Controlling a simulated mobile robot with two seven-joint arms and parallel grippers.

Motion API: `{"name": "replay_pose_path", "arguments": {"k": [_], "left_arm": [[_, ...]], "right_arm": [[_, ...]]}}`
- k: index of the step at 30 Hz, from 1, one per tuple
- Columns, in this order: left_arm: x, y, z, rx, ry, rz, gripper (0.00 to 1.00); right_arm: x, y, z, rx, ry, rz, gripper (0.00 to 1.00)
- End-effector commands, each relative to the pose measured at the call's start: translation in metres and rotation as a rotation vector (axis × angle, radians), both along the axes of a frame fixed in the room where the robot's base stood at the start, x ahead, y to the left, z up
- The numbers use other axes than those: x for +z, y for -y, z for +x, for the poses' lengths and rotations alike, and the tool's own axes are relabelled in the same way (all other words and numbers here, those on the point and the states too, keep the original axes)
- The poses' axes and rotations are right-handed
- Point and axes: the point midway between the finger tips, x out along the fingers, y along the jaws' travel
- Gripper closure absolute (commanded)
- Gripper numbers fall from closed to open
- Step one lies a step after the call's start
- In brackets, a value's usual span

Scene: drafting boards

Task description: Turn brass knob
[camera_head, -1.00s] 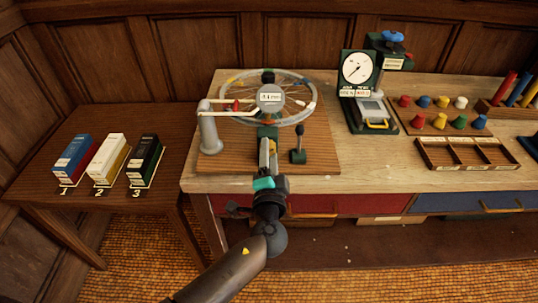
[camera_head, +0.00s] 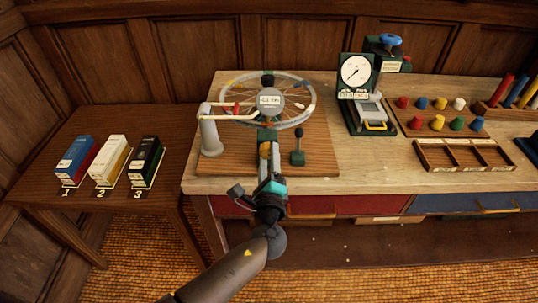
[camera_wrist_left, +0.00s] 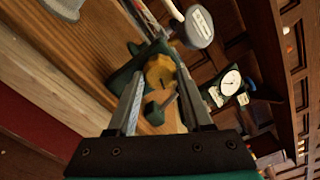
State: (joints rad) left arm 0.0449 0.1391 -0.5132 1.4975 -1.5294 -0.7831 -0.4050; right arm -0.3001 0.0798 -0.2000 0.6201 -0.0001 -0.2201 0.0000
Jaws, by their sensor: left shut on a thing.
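The brass knob (camera_wrist_left: 160,72) is a yellow, faceted knob on a dark green mount. In the left wrist view it sits between the two fingertips of my left gripper, which is shut on it. In the head view my left gripper (camera_head: 266,156) reaches the knob from the front edge of the bench, and the fingers hide much of it. The knob is at the front of a stand with a spoked wheel (camera_head: 309,107), which has a round hub with a small display (camera_head: 270,101). My right gripper is in neither view.
A dark lever (camera_head: 298,152) stands close to the right of my left gripper. A grey post with an arm (camera_head: 211,135) stands left of the wheel. A dial gauge (camera_head: 356,71), coloured pegs and an empty-looking divided tray (camera_head: 465,154) are to the right. Three boxes sit on the side table.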

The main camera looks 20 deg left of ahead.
Motion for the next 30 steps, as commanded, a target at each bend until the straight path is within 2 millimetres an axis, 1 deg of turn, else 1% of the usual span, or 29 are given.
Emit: {"name": "replay_pose_path", "arguments": {"k": [6, 15, 22, 30], "left_arm": [[0.0, 0.0, 0.0, -0.001, -0.055, 0.188, 1.0], [-0.001, -0.001, 0.0, -0.001, -0.109, 0.38, 1.0], [-0.001, -0.001, 0.0, -0.001, -0.131, 0.455, 1.0], [-0.002, -0.001, 0.0, -0.001, -0.138, 0.481, 1.0]], "right_arm": [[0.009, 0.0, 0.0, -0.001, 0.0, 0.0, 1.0], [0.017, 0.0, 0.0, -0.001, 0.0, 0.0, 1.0], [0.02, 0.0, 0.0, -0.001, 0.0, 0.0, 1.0], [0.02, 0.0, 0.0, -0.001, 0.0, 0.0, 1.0]]}}
